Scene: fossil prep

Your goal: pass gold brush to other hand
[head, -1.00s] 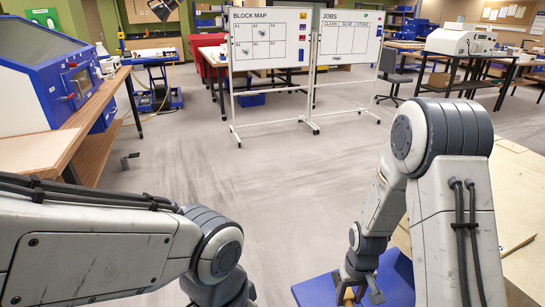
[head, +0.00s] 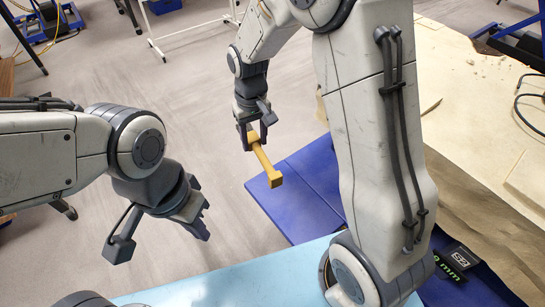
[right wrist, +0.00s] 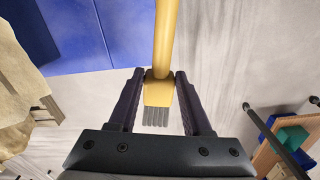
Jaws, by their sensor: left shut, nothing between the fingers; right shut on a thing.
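The gold brush (head: 263,160) is held in the air by my right gripper (head: 252,137), beside the blue surface's left corner. Its handle slants down and to the right, ending in a wider block. In the right wrist view the brush's square head (right wrist: 158,92) sits between the two fingers (right wrist: 158,85), with grey bristles pointing back toward the palm and the gold handle running away. My left gripper (head: 203,217) is shut and empty, lower and to the left of the brush, clearly apart from it.
A blue surface (head: 295,190) lies below and right of the brush. A light blue mat (head: 260,280) is at the front. A pale work table (head: 465,100) with a dark cable is at the right. Open floor (head: 160,65) lies beyond and around both grippers.

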